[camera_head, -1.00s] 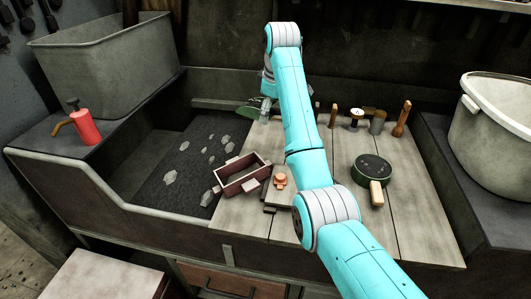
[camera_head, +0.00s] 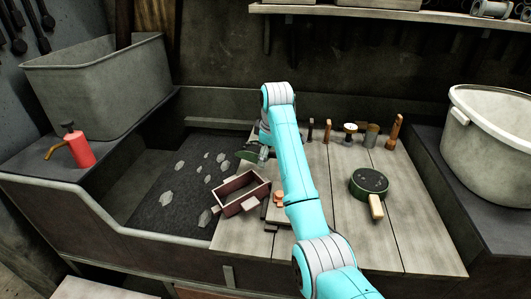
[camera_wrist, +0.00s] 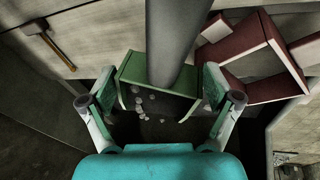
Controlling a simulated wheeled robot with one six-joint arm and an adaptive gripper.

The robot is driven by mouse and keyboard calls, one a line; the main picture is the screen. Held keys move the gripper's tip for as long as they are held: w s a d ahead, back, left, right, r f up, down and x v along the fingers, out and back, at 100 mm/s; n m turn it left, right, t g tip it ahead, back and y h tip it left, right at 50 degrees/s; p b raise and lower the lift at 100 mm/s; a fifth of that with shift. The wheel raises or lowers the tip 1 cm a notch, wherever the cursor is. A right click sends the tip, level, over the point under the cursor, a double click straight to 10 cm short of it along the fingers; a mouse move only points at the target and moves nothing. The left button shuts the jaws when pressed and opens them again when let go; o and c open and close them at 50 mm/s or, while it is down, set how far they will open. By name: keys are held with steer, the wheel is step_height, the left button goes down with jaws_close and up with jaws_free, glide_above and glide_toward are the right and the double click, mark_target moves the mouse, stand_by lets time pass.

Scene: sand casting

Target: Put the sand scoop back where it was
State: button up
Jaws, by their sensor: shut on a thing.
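The green sand scoop (camera_head: 247,150) is at my gripper (camera_head: 264,154), above the right back edge of the dark sand bed (camera_head: 165,205). In the wrist view my gripper (camera_wrist: 160,103) has a finger on each side of the green scoop body (camera_wrist: 135,68), and a thick grey cylinder crosses in front of it. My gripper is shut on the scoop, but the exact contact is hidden. Dark material with pale lumps shows beyond the scoop's green edge; I cannot tell whether it lies in the scoop or below.
A maroon frame (camera_head: 230,208) stands by the sand's right edge, close to the scoop. A green round sieve (camera_head: 369,180) lies on the boards (camera_head: 345,235). Several wooden-handled tools (camera_head: 394,132) stand behind. A red can (camera_head: 80,150) and bins flank the bench.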

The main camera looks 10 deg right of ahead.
steer(key=shift+f, duration=0.35)
steer(key=shift+f, duration=0.2)
steer(key=o, duration=1.5)
